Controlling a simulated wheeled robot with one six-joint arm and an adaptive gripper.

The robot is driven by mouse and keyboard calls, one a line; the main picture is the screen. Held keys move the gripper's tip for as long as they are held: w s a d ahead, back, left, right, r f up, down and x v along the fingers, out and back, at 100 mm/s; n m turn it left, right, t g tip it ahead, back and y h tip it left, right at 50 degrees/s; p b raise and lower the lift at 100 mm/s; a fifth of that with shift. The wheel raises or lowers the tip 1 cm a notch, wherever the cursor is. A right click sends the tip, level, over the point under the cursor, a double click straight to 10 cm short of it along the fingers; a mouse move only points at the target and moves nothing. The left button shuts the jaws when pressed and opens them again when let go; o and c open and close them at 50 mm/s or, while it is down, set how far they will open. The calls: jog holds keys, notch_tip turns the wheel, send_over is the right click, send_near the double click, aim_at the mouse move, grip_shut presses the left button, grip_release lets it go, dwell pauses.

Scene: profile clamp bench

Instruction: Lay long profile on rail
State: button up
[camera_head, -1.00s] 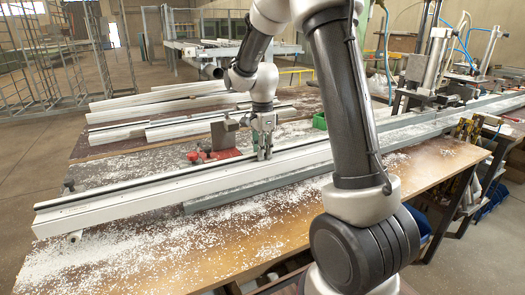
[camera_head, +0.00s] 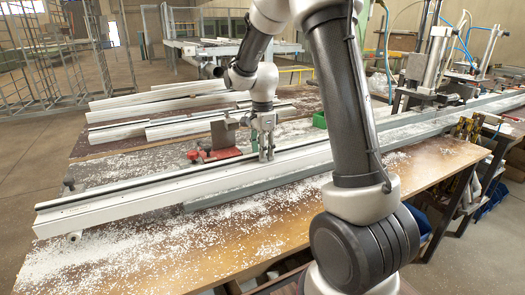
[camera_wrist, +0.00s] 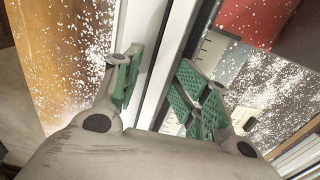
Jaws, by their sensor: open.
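The long white profile (camera_head: 130,203) with a dark strip along its top lies lengthwise across the bench, its left end near the bench's left side. The grey metal rail (camera_head: 225,195) runs along the profile's front side and on to the right. The profile looks to be resting along the rail, but the contact under it is hidden. My gripper (camera_head: 266,154) is at the profile, right of its middle. In the wrist view, my gripper (camera_wrist: 157,82) is open, with one green-padded finger on each side of the white profile (camera_wrist: 157,45). My arm hides part of the profile's right stretch.
A red clamp base (camera_head: 215,155) stands just behind the profile, close to my gripper. More white profiles (camera_head: 185,123) lie at the back of the bench. A machine with cylinders (camera_head: 432,65) stands at the right. White chips cover the bare wooden front of the bench (camera_head: 200,260).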

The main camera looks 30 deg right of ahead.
notch_tip(320, 180, up, 12)
jog(key=s+r+n+t, duration=0.1)
jog(key=s+n+t, duration=0.1)
jog(key=s+n, duration=0.7)
jog(key=s+r+n+t, duration=0.1)
jog(key=s+n, duration=0.8)
jog(key=s, duration=0.9)
jog(key=shift+r+t, duration=0.35)
jog(key=shift+t, duration=0.35)
jog(key=shift+s+d, duration=0.1)
